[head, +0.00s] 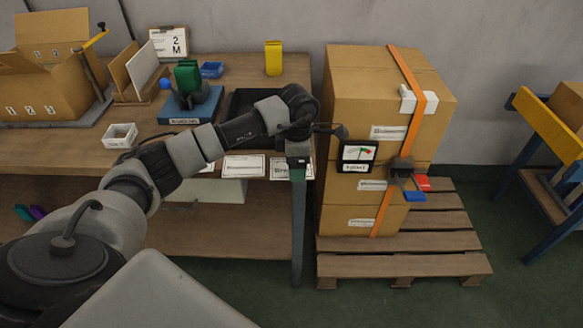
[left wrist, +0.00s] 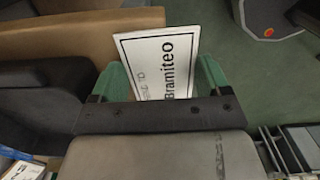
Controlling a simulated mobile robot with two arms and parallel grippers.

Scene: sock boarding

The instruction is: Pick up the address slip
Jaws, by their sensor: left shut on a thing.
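The address slip is a white card with a black border; in the left wrist view the slip (left wrist: 165,62) reads "Bramiteo". My left gripper (left wrist: 155,82) has its green fingers on both sides of the slip and is shut on it. In the head view my left gripper (head: 297,172) points down at the table's front right edge. The slip (head: 280,169) shows beside its fingers, partly hidden behind them. My right gripper is in neither view.
Another white label (head: 243,166) sits on the table edge to the left. A black tray (head: 240,103) lies behind my arm.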

